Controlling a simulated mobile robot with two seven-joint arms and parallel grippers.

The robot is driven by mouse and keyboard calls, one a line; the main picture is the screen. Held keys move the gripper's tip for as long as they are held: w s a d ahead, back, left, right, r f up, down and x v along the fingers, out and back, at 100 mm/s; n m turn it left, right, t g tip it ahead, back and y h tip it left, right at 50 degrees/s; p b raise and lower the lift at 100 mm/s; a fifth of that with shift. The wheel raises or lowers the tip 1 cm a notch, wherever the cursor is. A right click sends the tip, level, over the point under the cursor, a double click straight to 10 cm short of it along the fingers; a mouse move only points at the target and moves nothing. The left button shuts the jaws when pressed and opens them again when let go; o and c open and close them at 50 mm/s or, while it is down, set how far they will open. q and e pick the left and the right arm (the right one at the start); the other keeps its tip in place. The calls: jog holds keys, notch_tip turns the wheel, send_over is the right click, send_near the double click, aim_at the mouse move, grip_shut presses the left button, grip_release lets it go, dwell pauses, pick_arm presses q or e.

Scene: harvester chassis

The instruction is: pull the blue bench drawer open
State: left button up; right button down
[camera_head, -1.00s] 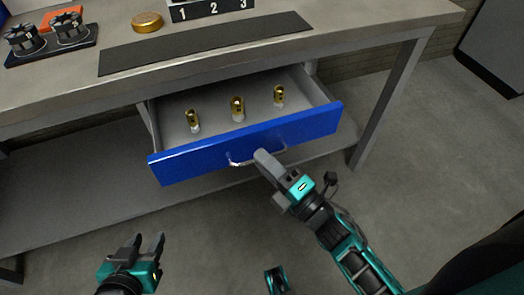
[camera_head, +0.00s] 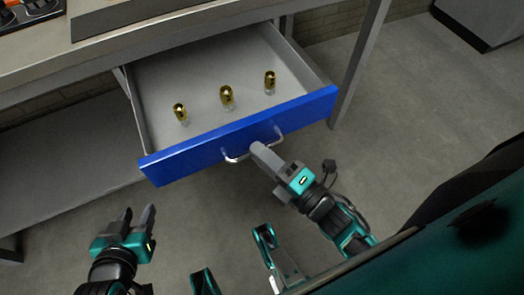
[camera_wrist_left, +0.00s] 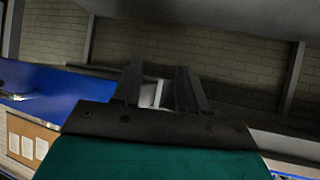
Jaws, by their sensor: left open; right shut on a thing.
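The blue bench drawer (camera_head: 190,163) is pulled well out from under the bench in the head view. Its grey interior holds 3 small gold-topped pieces (camera_head: 227,96) standing upright. My right gripper (camera_head: 258,150) is shut on the drawer's curved metal handle (camera_head: 236,159) at the middle of the blue front; the fingers hide part of the handle. My left gripper (camera_head: 138,218) is open and empty, below and left of the drawer, apart from it. Its open fingers also show in the left wrist view (camera_wrist_left: 158,90).
The grey bench top (camera_head: 190,48) with a dark mat (camera_head: 140,15) lies above the drawer. A bench leg (camera_head: 360,60) stands right of the drawer. A lower shelf (camera_head: 60,150) runs under the bench at left.

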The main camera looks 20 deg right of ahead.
jog(key=c, duration=1.3)
grip_release()
jog(key=shift+o, duration=0.7)
jog(key=v, duration=1.3)
